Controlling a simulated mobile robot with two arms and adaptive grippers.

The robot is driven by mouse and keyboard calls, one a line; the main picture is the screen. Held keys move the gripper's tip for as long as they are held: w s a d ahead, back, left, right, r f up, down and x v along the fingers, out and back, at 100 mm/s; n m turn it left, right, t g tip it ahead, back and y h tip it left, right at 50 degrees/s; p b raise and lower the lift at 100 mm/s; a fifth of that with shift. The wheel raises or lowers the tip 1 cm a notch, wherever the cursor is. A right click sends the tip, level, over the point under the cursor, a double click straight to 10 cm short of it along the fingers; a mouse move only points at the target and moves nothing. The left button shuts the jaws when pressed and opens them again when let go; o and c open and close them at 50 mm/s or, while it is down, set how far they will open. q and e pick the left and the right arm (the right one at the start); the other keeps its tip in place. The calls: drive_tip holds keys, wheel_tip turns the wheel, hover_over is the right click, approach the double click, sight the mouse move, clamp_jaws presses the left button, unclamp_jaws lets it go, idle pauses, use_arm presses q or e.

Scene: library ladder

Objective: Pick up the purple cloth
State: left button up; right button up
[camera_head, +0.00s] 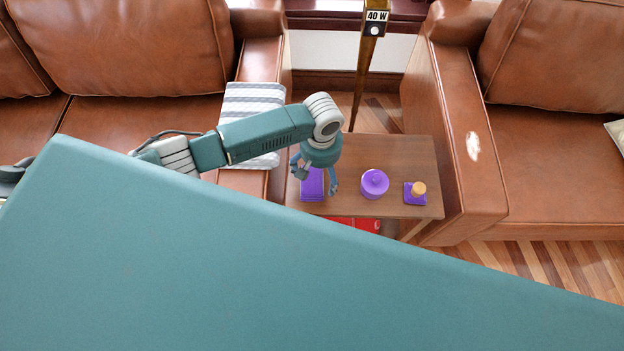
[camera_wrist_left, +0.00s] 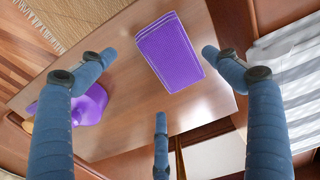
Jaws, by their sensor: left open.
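The purple cloth (camera_head: 312,186) lies folded in a neat rectangle on the left part of the small wooden table (camera_head: 400,157). In the left wrist view the purple cloth (camera_wrist_left: 170,52) lies flat on the table top, with a fine grid texture. My left gripper (camera_head: 315,182) is open above the cloth, its fingers pointing down. In the left wrist view its blue fingers (camera_wrist_left: 155,75) are spread wide, with the cloth beyond and between them, and nothing is held. My right gripper does not show.
A purple lidded jar (camera_head: 374,184) stands right of the cloth. A purple item with an orange round top (camera_head: 416,191) is near the table's right end. Brown leather sofas (camera_head: 160,50) flank the table. A striped blanket (camera_head: 252,100) hangs over the left armrest.

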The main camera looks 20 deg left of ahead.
sight(316, 180)
use_arm(q)
drive_tip(key=f, duration=0.4)
drive_tip(key=shift+s+a+f, duration=0.15)
drive_tip(key=shift+a+f, duration=0.15)
drive_tip(key=shift+a, duration=0.1)
drive_tip(key=shift+f, duration=0.35)
drive_tip(key=shift+c, duration=0.3)
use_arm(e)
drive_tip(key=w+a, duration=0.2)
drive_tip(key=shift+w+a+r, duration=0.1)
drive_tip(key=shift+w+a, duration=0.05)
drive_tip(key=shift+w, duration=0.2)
use_arm(q)
drive_tip(key=c, duration=1.2)
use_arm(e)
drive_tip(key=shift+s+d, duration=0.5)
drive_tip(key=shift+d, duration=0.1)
